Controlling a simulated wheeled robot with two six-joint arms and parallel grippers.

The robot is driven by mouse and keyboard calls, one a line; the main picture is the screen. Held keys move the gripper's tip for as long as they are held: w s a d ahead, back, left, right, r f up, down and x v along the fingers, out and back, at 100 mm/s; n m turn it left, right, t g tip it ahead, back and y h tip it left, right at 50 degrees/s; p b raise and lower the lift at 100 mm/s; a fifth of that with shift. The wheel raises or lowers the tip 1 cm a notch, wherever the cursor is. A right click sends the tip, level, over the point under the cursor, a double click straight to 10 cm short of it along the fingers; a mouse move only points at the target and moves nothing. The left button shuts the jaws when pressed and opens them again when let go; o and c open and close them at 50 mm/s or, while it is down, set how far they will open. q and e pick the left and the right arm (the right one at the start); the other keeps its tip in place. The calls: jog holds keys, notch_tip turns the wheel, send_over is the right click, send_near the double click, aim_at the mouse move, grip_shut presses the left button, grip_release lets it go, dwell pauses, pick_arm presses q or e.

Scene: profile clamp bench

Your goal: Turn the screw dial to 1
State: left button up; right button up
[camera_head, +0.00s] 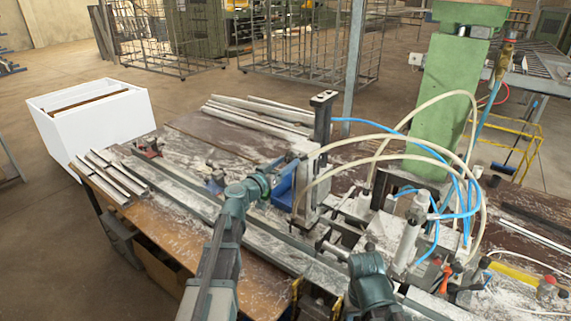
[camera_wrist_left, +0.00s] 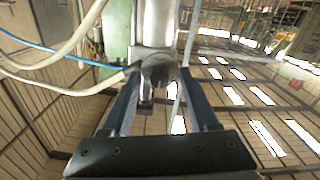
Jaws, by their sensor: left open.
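A dark round knob, which I take to be the screw dial (camera_wrist_left: 159,71), sits at the end of a grey metal body in the left wrist view. No number on it can be read. My left gripper (camera_wrist_left: 158,88) is open, with one blue finger on each side of the dial; whether they touch it I cannot tell. In the head view my left gripper (camera_head: 284,188) reaches the upright metal clamp unit (camera_head: 318,150) on the bench. The dial is not clear in that view. Part of my right arm shows at the bottom, but its gripper does not.
The bench (camera_head: 185,232) carries long metal profiles (camera_head: 255,113) and pale dust. Blue and cream hoses (camera_head: 430,112) arch over the fixtures right of the clamp unit. A green column (camera_head: 443,105) stands behind. A white box (camera_head: 95,118) is at the left.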

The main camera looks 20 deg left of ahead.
pick_arm(q)
grip_shut()
dwell(0.3)
jog(key=shift+n, duration=0.4)
jog(key=n, duration=1.1)
dwell(0.6)
grip_release()
